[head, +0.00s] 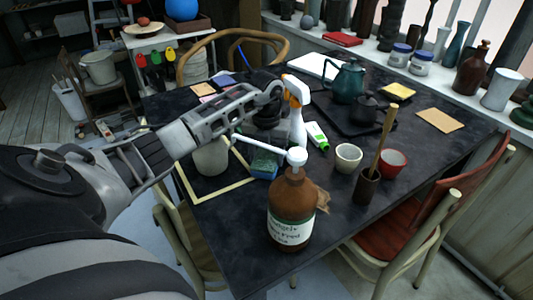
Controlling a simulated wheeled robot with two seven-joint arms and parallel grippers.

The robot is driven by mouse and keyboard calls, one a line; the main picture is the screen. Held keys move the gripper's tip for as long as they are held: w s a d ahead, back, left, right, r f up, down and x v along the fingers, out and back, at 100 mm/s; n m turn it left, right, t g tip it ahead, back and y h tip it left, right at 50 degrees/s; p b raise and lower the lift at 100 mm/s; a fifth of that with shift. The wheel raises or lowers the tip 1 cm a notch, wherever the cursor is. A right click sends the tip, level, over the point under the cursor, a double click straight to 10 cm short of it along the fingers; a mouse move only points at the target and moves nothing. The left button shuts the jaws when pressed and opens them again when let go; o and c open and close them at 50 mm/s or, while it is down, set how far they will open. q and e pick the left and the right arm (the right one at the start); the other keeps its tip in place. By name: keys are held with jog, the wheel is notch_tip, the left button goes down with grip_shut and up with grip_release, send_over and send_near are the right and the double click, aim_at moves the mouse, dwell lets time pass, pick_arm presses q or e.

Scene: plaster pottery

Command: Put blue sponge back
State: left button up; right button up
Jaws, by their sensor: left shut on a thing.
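The blue sponge (264,166), with a greenish top, shows on the dark table behind the brown pump bottle. My left arm reaches in from the left, and my left gripper (267,138) points down just above the sponge. It is shut on the sponge, though the fingertips are small, dark and partly hidden by the bottle's long white nozzle. I cannot tell whether the sponge touches the table. My right gripper is out of view.
A brown pump bottle (292,208) stands in front. A white spray bottle (297,112) is close to the gripper's right. A pale-framed dark board with a grey pot (211,158) lies left. Cups (348,158) and a teapot (347,82) stand right. The front right tabletop is clear.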

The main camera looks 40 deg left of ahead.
aim_at(267, 158)
pick_arm(q)
jog(key=o, duration=0.9)
jog(key=shift+f, duration=0.1)
notch_tip(267, 158, up, 12)
jog(key=shift+r, duration=0.15)
dwell(0.4)
